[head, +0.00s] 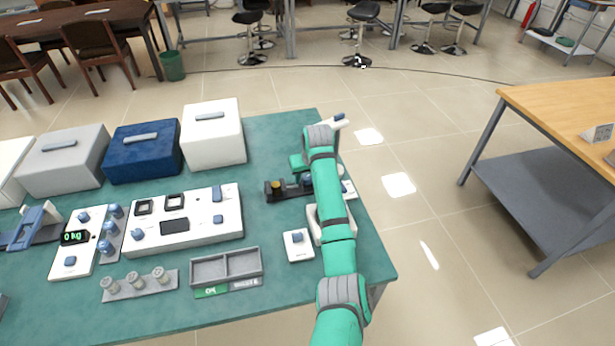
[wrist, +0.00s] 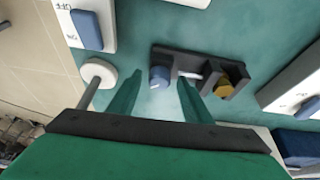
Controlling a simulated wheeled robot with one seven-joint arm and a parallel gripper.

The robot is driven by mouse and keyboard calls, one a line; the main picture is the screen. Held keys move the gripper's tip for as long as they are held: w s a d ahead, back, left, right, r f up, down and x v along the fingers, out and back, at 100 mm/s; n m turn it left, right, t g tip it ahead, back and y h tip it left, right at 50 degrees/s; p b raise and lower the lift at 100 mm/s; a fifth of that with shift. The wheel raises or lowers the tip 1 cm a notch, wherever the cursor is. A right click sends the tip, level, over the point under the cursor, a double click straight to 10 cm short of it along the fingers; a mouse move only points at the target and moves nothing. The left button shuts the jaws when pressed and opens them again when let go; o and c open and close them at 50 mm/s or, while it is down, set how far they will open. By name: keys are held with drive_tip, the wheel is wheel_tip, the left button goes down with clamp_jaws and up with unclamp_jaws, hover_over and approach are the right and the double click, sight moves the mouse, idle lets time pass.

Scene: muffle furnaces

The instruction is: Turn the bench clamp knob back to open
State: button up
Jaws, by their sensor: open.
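The bench clamp (head: 290,190) is a dark bar-shaped fixture on the green bench, left of my arm. In the wrist view its dark body (wrist: 190,57) carries a blue round knob (wrist: 160,77) with a pale mark on top, a light rod, and a brass-coloured piece (wrist: 224,88) at the other end. My gripper (wrist: 160,80) is open, with one green finger on each side of the knob in that view. I cannot tell whether the fingers touch it. In the head view my arm hides part of the clamp.
A white switch panel (wrist: 72,12) and a white disc (wrist: 98,73) on a rod lie left in the wrist view. Another white panel (wrist: 284,88) is at right. A small white switch box (head: 299,247), grey tray (head: 226,281) and white control panel (head: 205,232) stand nearby.

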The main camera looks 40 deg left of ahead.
drive_tip(key=shift+c, duration=0.3)
drive_tip(key=c, duration=1)
drive_tip(key=shift+n, duration=0.3)
drive_tip(key=n, duration=0.1)
drive_tip(key=n+g, duration=0.1)
drive_tip(key=n, duration=0.1)
drive_tip(key=n+y, duration=0.1)
drive_tip(key=shift+w+d+n+g, duration=0.1)
drive_tip(key=shift+w+n+g, duration=0.2)
drive_tip(key=shift+g, duration=0.1)
drive_tip(key=n+g, duration=0.2)
drive_tip(key=n, duration=0.3)
drive_tip(key=shift+w+r, duration=0.1)
drive_tip(key=shift+n, duration=0.4)
